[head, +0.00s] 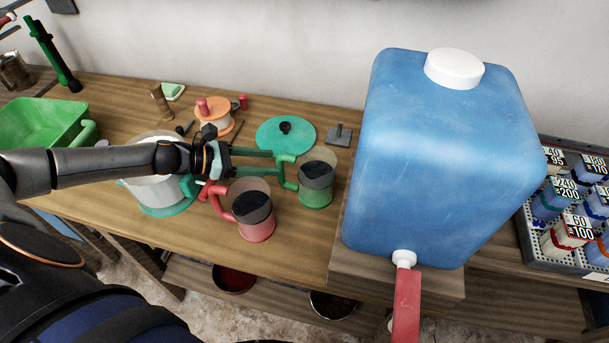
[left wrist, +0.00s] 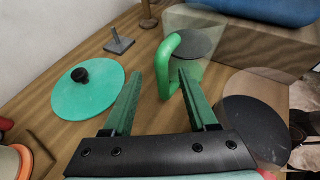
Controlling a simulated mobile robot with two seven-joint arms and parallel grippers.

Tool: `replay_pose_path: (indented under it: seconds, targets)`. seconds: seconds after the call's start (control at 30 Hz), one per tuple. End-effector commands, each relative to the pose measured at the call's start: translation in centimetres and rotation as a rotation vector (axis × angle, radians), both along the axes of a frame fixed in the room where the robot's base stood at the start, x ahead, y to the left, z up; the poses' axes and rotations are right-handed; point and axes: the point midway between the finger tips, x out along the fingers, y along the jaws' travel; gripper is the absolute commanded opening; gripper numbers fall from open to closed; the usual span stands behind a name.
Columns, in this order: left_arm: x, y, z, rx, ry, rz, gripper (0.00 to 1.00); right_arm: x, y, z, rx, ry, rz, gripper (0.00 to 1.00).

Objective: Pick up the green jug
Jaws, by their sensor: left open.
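The green jug (head: 316,182) stands upright on the wooden bench, a clear jug with a dark inner disc, green base and green handle. Its handle faces my left gripper (head: 272,168), which is open and reaches in from the left. In the left wrist view, the green jug (left wrist: 193,52) is ahead, its handle at the fingertips of my left gripper (left wrist: 160,74), closer to the right finger. Whether a finger touches it, I cannot tell. My right gripper is not in view.
A red jug (head: 254,215) stands close beside my left gripper, nearer the bench's front edge. A teal lid (head: 285,136) lies behind the jugs. A large blue water container (head: 440,160) stands to the right. A pot (head: 152,188) sits under my left forearm.

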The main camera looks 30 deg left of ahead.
Motion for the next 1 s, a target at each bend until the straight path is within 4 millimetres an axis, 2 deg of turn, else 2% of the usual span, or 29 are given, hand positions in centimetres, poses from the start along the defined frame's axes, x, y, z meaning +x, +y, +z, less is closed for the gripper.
replay_pose_path:
  seconds: [0.1, 0.3, 0.6, 1.0]
  targets:
    - [1.0, -1.3, -0.6, -0.004, -0.003, -0.001, 0.58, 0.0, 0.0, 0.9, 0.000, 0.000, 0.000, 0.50]
    - [2.3, -2.6, -1.6, -0.001, -0.003, -0.001, 0.58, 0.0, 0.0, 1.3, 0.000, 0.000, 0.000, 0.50]
    - [2.4, -2.8, -1.9, 0.001, -0.001, 0.001, 0.57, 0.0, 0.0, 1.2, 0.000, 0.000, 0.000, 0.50]
    - [2.4, -2.8, -1.9, 0.001, -0.001, 0.000, 0.12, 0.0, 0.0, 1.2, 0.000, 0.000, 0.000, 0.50]
